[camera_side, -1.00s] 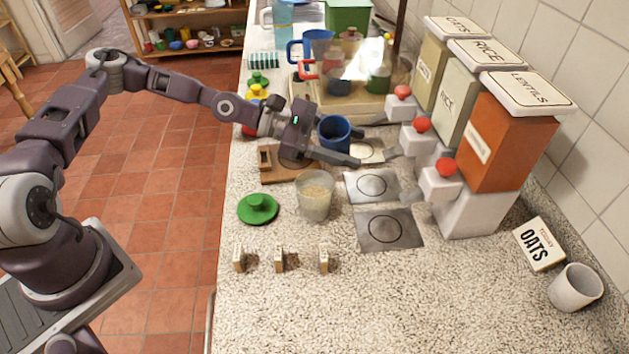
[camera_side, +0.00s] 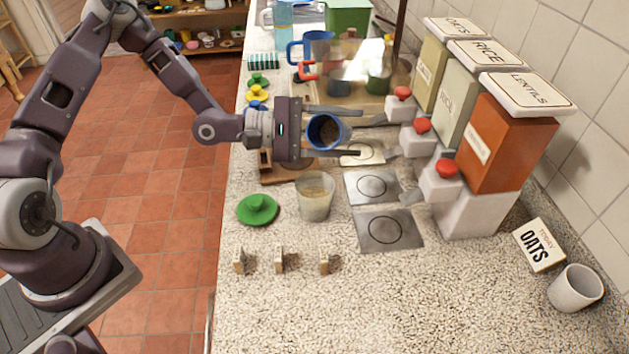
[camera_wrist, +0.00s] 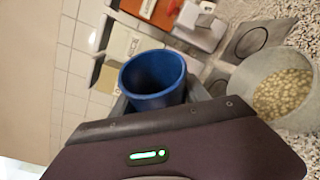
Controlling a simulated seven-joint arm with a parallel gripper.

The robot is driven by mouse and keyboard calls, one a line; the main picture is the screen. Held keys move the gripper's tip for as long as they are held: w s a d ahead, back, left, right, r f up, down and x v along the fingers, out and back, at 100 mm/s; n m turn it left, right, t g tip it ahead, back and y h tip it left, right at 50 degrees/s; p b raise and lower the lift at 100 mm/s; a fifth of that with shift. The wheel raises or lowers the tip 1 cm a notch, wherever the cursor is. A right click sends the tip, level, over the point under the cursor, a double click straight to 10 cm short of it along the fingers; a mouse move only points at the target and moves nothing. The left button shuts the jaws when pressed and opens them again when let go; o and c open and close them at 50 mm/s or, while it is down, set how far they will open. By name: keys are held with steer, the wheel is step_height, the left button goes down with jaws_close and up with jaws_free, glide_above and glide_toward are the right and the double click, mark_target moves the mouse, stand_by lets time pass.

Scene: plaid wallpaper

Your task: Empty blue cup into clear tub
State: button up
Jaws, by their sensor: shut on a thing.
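My gripper (camera_side: 350,133) is shut on the blue cup (camera_side: 318,143), with one finger on each side of it. In the side view the cup is off the counter and tilted, its mouth turned toward the camera, with something brownish inside. The clear tub (camera_side: 315,205) stands upright on the counter, in front of and below the cup, apart from it. In the wrist view the cup (camera_wrist: 150,101) looks dark inside, and the tub (camera_wrist: 245,75) at the right holds pale beige pieces. I see no stream falling between them.
A green lid (camera_side: 258,209) lies left of the tub, a wooden board (camera_side: 280,175) behind it. Metal plates (camera_side: 389,230) and dispensers with red knobs (camera_side: 441,182) stand to the right. Several small blocks (camera_side: 280,261) sit in front. The front counter is mostly clear.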

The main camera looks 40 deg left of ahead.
mark_target(340, 124)
steer(key=shift+r+m+t+h, duration=0.35)
steer(key=shift+r+m, duration=0.3)
steer(key=shift+m, duration=0.35)
steer(key=shift+s+r+m+b, duration=0.1)
steer(key=shift+r+m+b, duration=0.15)
steer(key=shift+m+b, duration=0.15)
steer(key=shift+s+d+f+m+t+h+b, duration=0.15)
steer(key=shift+s+m+h, duration=0.15)
steer(key=shift+m, duration=0.15)
steer(key=shift+s+d+f+m+t+h+b, duration=0.15)
steer(key=shift+s+m+h, duration=0.15)
steer(key=shift+m, duration=0.15)
steer(key=shift+s+r+m+h+b, duration=0.25)
steer(key=shift+r+m+h, duration=0.2)
steer(key=shift+m, duration=0.7)
steer(key=shift+s+r+m+h+b, duration=0.15)
steer(key=shift+s+r+m+h, duration=0.25)
steer(key=shift+m, duration=0.75)
steer(key=shift+s+d+r+m+h, duration=0.1)
steer(key=shift+s+r+m+h, duration=0.1)
steer(key=shift+m+h, duration=0.25)
steer(key=shift+s+d+r+m+h, duration=0.1)
steer(key=shift+r+m+h, duration=0.15)
steer(key=shift+m, duration=0.4)
